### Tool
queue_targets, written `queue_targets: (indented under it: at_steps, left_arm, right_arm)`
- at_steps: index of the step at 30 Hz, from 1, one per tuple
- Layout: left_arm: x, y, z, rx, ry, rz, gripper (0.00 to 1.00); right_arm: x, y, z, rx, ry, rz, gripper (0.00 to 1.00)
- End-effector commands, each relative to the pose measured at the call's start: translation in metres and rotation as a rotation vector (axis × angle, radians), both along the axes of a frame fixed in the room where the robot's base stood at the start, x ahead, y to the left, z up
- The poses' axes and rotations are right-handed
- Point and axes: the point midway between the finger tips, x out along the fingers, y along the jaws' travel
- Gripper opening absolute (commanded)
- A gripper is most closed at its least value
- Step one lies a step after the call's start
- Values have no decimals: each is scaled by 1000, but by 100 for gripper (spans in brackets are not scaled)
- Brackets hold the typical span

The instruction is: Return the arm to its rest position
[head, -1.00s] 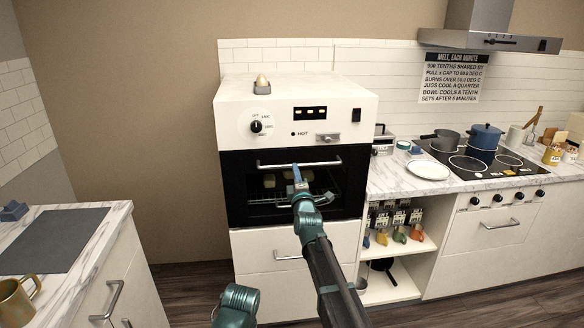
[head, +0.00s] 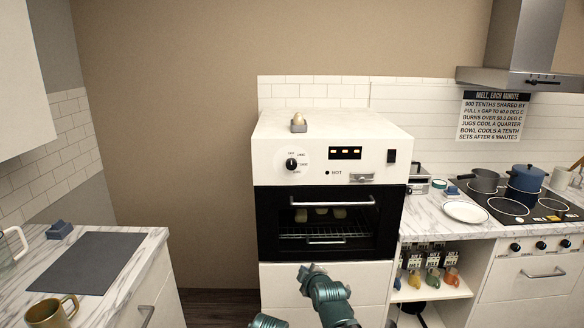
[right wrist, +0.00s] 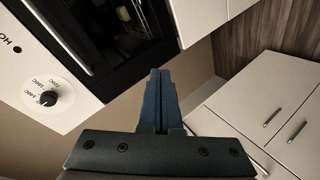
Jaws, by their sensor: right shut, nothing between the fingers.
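My right arm shows as teal joints (head: 325,290) low in the head view, in front of the white drawer below the oven. Its fingertips cannot be made out there. In the right wrist view my right gripper (right wrist: 158,100) has its two blue fingers together, with nothing between them. The oven (head: 330,145) is white, with a dark glass front and a silver handle (head: 331,201). Several pale items stand on a wire rack inside it. Another teal joint of mine (head: 268,321) is at the bottom edge. My left gripper is out of view.
A marble counter (head: 150,245) with a grey mat and an olive mug (head: 52,311) is at left. At right are a hob (head: 510,206), pots, a white plate (head: 465,212) and a shelf of coloured mugs. Wooden floor shows between the left counter and the oven.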

Motion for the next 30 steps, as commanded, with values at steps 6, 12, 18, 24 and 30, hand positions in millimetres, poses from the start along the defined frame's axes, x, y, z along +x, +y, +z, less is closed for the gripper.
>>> queue_targets:
  at_steps: [6, 12, 18, 24, 30]
  left_arm:
    - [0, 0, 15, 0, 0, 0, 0]
    - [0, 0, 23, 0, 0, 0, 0]
    - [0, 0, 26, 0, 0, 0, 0]
    - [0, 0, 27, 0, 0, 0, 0]
    - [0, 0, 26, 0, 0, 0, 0]
  right_arm:
    - [-117, 19, -69, 175, 557, -212, 0]
    - [-221, 7, -94, 199, 917, -552, 0]
    - [-279, -7, -95, 171, 1063, -797, 0]
    - [-292, -11, -94, 161, 1091, -864, 0]
    - [-291, -10, -94, 161, 1090, -861, 0]
